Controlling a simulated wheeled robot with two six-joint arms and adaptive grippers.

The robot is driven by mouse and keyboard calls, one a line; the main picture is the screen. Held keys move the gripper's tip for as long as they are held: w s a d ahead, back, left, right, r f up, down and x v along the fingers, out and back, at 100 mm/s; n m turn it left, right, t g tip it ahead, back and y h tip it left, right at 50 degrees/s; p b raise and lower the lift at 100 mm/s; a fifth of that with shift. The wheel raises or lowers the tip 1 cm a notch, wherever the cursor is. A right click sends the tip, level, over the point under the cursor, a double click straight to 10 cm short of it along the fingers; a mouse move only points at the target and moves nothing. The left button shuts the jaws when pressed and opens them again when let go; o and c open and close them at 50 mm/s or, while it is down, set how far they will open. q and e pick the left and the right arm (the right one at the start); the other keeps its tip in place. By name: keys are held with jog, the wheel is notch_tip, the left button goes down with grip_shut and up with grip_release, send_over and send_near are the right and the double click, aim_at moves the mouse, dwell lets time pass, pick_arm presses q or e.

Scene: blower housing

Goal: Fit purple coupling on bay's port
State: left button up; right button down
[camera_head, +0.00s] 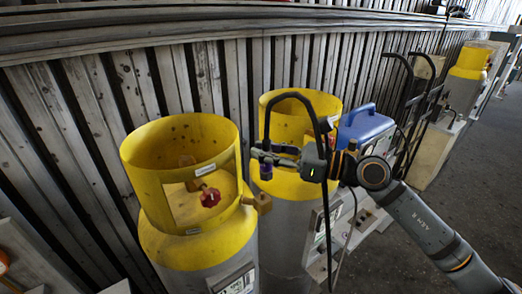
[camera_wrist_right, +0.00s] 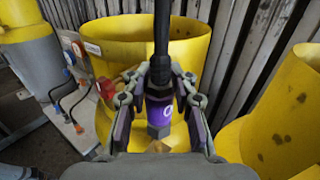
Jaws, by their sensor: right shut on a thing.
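My right gripper (camera_head: 268,158) is shut on the purple coupling (camera_head: 266,171), which hangs upright with a black hose (camera_head: 274,108) rising from its top. In the right wrist view the purple coupling (camera_wrist_right: 158,112) sits between the fingers (camera_wrist_right: 160,98), its grey lower end pointing down. A brass port (camera_head: 261,203) sticks out at the right of the near yellow-collared cylinder (camera_head: 190,150). The coupling is above the port and appears apart from it. In the wrist view the brass port (camera_wrist_right: 158,147) shows just below the coupling's end, partly hidden. My left gripper is not in view.
A red valve knob (camera_head: 210,198) sits inside the near cylinder's collar. A second yellow-topped cylinder (camera_head: 325,103) stands behind my right gripper. A blue box (camera_head: 364,127) and a black hand truck (camera_head: 410,105) are farther right. A ribbed wall (camera_head: 85,100) runs behind.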

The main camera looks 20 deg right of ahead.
aim_at(261, 165)
jog(key=shift+w+a+f+b, duration=0.15)
jog(key=shift+a+f+b, duration=0.2)
jog(key=shift+f, duration=0.35)
notch_tip(261, 165, down, 3)
jog(key=shift+w+b, duration=0.1)
jog(key=shift+b, duration=0.95)
jog(key=shift+r, duration=0.15)
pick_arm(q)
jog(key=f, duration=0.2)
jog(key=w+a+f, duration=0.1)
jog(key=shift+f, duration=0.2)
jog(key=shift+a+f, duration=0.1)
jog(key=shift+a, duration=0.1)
pick_arm(e)
jog(key=shift+a, duration=0.1)
pick_arm(q)
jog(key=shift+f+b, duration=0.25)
jog(key=shift+b, duration=0.3)
